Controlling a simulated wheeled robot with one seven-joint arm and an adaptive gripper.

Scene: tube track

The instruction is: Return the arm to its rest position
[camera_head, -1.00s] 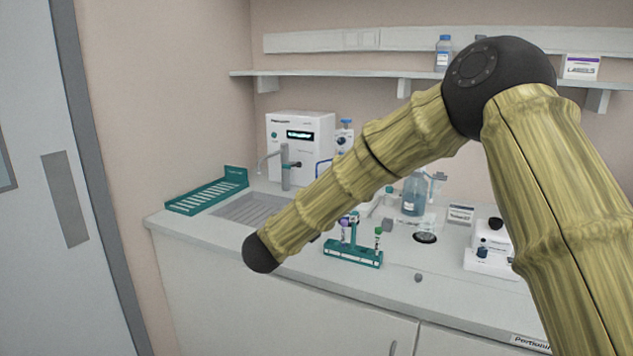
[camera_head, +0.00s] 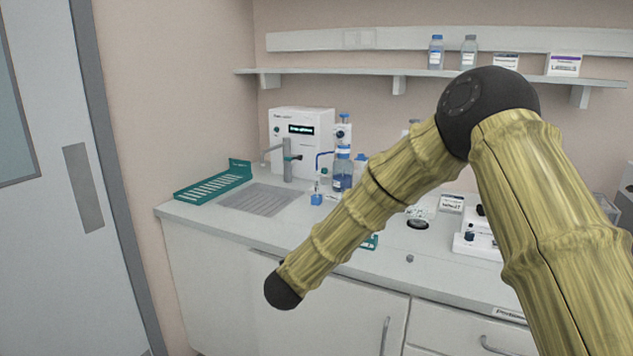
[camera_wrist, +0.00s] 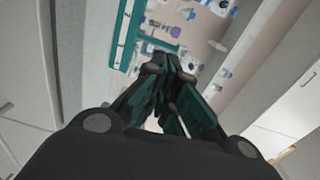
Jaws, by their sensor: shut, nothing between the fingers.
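My arm, with yellow-green bamboo-like links (camera_head: 400,185) and dark joints, crosses the right half of the head view. Its dark lower joint (camera_head: 282,291) hangs in front of the cabinet doors. The gripper is out of sight in the head view. In the wrist view my gripper (camera_wrist: 170,70) is shut, its dark green fingers together with nothing between them. Beyond the fingers is the counter with a teal tube rack (camera_wrist: 125,35) and a purple-capped tube (camera_wrist: 174,31). In the head view the arm hides most of that rack; only a teal corner (camera_head: 370,242) shows.
The counter (camera_head: 400,265) holds a sink (camera_head: 258,200), a teal drying rack (camera_head: 213,183), a white machine (camera_head: 300,135), a blue bottle (camera_head: 342,173) and a white instrument (camera_head: 477,243). A shelf (camera_head: 400,73) with bottles runs above. A door stands at the left.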

